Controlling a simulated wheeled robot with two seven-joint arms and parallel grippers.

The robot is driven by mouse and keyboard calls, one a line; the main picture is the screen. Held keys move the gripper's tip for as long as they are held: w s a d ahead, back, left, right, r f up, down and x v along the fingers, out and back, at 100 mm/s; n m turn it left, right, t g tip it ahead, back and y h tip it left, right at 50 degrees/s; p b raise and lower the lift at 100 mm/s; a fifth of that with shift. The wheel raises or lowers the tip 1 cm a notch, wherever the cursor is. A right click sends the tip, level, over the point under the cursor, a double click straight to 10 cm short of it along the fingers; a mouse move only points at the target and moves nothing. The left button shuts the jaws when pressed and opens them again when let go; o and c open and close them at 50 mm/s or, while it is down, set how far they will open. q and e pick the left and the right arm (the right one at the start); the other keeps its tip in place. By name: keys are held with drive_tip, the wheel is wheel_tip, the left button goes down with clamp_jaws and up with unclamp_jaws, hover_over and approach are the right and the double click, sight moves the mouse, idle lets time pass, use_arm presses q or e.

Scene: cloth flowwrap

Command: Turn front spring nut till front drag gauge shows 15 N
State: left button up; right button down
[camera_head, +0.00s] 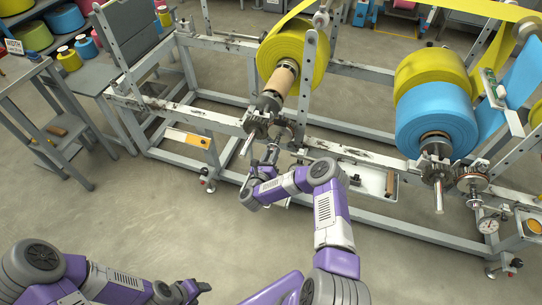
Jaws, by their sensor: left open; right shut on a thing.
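My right gripper (271,152) is shut at the small brake assembly (287,128) beside the shaft of the left yellow roll. Its jaws are closed where the front spring nut sits, but the nut is too small and too covered to make out. No gauge dial can be read at this station; my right wrist and forearm cover the area below it. My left gripper (194,290) is low at the bottom edge, open, empty and far from the machine. A white dial gauge (488,225) hangs at the right station; its reading is too small to tell.
A yellow roll (302,45) sits on the left shaft. A blue roll (437,122) and another yellow roll (425,68) sit at right. The grey frame rail (345,150) runs across. A side table (25,75) stands at left. The floor before the frame is clear.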

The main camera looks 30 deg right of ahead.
idle(0.4)
drive_tip(key=c, duration=0.9)
unclamp_jaws()
drive_tip(key=shift+o, duration=0.2)
drive_tip(key=p+v, duration=0.6)
drive_tip(key=v, duration=0.1)
drive_tip(key=shift+s+a+p, duration=0.2)
drive_tip(key=shift+s+p, duration=0.05)
drive_tip(key=shift+p, duration=0.05)
